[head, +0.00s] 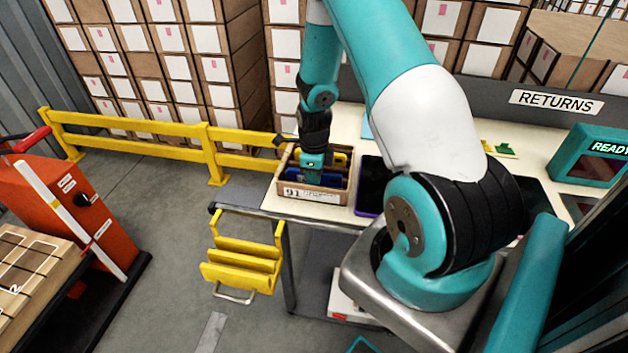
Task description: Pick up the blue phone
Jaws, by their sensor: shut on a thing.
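A small wooden carton (310,195) with a label reading 91 stands at the left end of the pale table. My gripper (311,172) reaches down into it from above. A blue phone (326,180) stands on edge in the carton, below my gripper and partly covered by it. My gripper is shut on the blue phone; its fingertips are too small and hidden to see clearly. Yellow items show behind it in the carton. I cannot tell whether the phone is clear of the carton's floor.
A dark tablet-like device (372,185) lies right of the carton. A teal READY terminal (590,155) stands at the right, near a RETURNS sign (556,102). A yellow rack (243,262) hangs at the table's left end. A yellow rail (140,125) and stacked cartons stand behind.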

